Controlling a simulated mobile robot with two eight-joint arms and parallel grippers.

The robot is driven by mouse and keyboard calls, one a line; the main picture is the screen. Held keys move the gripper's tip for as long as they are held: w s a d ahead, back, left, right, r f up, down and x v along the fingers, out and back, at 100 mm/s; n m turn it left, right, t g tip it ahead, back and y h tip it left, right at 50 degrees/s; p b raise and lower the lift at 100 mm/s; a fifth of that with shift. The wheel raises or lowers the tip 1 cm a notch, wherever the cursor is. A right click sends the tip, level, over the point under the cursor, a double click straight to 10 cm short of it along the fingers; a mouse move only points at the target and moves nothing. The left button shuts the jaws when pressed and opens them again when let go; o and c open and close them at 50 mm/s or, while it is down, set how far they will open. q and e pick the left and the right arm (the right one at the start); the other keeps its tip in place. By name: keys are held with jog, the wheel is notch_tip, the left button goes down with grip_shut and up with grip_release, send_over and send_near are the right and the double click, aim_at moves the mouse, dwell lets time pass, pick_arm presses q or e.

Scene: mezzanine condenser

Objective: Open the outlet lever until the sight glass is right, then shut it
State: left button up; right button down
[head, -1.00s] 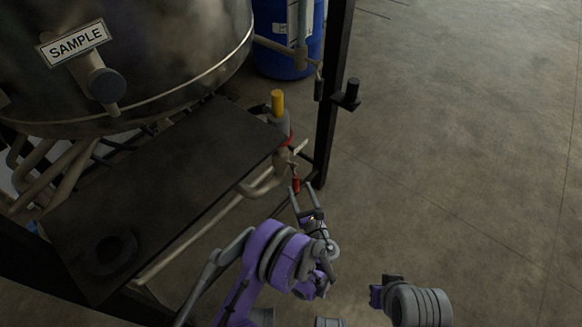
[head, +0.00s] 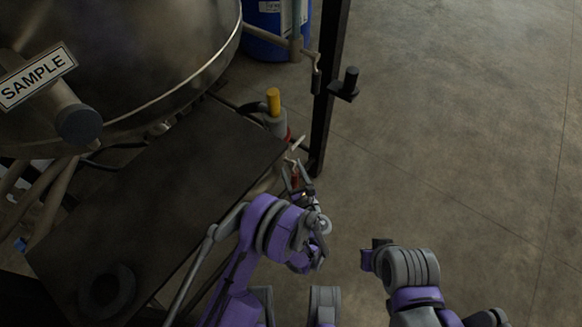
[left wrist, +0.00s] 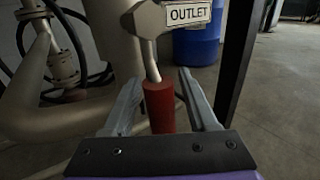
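The outlet lever has a red grip (left wrist: 159,106) on a pale metal stem, below a valve body with a white OUTLET label (left wrist: 188,13) in the left wrist view. My left gripper (left wrist: 158,92) is open, with one finger on each side of the red grip; I cannot tell whether either finger touches it. In the head view the left gripper (head: 297,178) is at the lever, beyond the dark plate's right edge. My right arm shows at the lower right of the head view, but its fingers cannot be made out. I cannot identify the sight glass.
A yellow-topped post (head: 273,101) and black upright (head: 327,90) stand near the lever. A blue drum (head: 265,35) is behind. Open floor lies to the right.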

pick_arm(q)
grip_shut()
jog(key=shift+w, duration=0.1)
dwell(1.1)
